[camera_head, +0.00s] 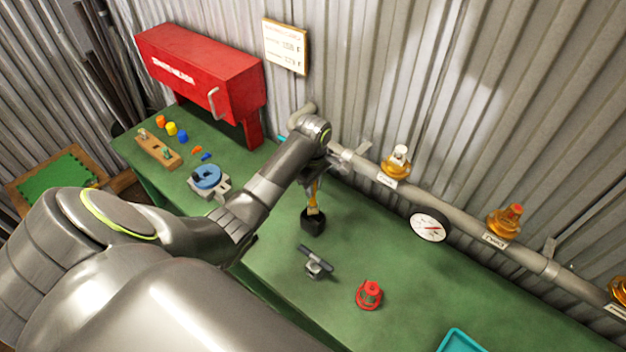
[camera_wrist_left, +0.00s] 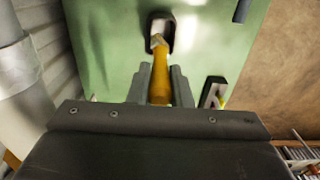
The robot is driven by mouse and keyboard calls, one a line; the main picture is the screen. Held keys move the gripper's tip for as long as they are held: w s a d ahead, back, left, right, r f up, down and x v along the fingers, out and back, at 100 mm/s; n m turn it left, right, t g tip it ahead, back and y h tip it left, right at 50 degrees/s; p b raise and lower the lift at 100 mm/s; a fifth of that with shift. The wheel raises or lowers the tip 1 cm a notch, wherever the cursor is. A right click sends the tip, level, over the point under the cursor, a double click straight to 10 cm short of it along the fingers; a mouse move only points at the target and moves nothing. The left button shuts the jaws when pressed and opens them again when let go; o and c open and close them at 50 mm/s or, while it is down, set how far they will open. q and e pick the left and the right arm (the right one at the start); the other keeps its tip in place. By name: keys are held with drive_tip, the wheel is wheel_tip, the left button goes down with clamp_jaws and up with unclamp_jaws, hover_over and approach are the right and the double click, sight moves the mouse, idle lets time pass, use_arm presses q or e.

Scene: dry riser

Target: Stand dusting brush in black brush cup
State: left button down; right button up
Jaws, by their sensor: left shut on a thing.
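The dusting brush has a yellow-orange handle (camera_head: 313,193) and points down from my left gripper (camera_head: 317,168). In the left wrist view the handle (camera_wrist_left: 160,82) lies between the two dark fingers (camera_wrist_left: 160,74), which are shut on it. The black brush cup (camera_head: 312,223) stands on the green bench directly below the gripper. The brush's lower end meets the cup's mouth in the head view. In the left wrist view the pale brush head overlaps the dark cup (camera_wrist_left: 172,42). I cannot tell how deep it sits. My right gripper is not in view.
A pipe with brass valves and a gauge (camera_head: 429,225) runs along the wall behind. A grey clamp-like part (camera_head: 316,262), a red fitting (camera_head: 369,295) and a teal tray (camera_head: 461,342) lie to the front and right. A red cabinet (camera_head: 200,75) stands at back left.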

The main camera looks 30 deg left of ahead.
use_arm(q)
drive_tip(key=shift+f+b, duration=0.9)
drive_tip(key=shift+f, duration=1.65)
